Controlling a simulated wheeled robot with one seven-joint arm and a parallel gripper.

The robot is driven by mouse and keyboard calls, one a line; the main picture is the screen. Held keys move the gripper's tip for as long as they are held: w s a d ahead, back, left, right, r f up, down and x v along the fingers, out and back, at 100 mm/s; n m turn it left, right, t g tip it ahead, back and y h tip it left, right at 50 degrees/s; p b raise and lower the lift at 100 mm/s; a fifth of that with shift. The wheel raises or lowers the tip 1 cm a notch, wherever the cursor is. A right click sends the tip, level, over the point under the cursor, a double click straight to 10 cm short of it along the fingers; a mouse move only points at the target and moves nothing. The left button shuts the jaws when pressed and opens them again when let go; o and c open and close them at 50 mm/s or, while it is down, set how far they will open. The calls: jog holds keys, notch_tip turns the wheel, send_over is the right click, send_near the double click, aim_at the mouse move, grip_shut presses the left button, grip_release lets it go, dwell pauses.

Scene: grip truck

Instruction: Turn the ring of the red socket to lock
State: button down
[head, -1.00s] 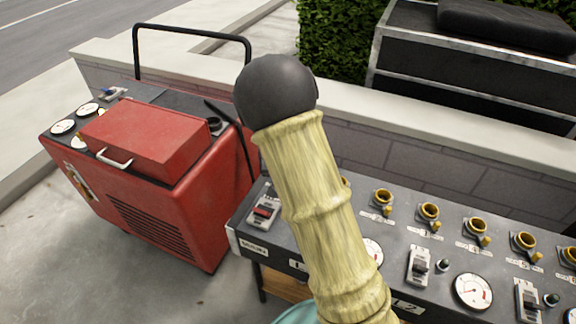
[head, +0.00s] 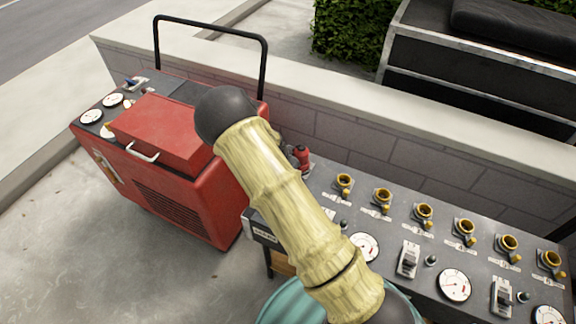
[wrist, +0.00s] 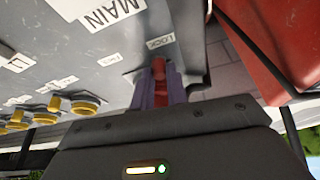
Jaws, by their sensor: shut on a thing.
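The red socket's ring shows only as a narrow red piece (wrist: 158,68) in the wrist view, between the two purplish fingers of my gripper (wrist: 160,80). The gripper is shut on it, close over the grey panel, and hides most of the socket. A "LOCK" label (wrist: 160,42) is on the panel just beyond the fingertips. In the head view a small red part (head: 302,155) stands at the panel's back left corner, beside my arm. My arm covers the gripper there.
The control panel (head: 325,180) carries several yellow sockets (head: 383,195), gauges (head: 454,285) and switches. A red machine (head: 185,190) with a black handle stands left of it. A low wall (head: 400,150) runs close behind the panel.

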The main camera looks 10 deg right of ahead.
dwell(0.4)
jog(key=c, duration=1.4)
grip_release()
jog(key=p+v, duration=0.2)
jog(key=v, duration=1.5)
jog(key=shift+s+a+r, duration=0.1)
jog(key=shift+a+r, duration=0.05)
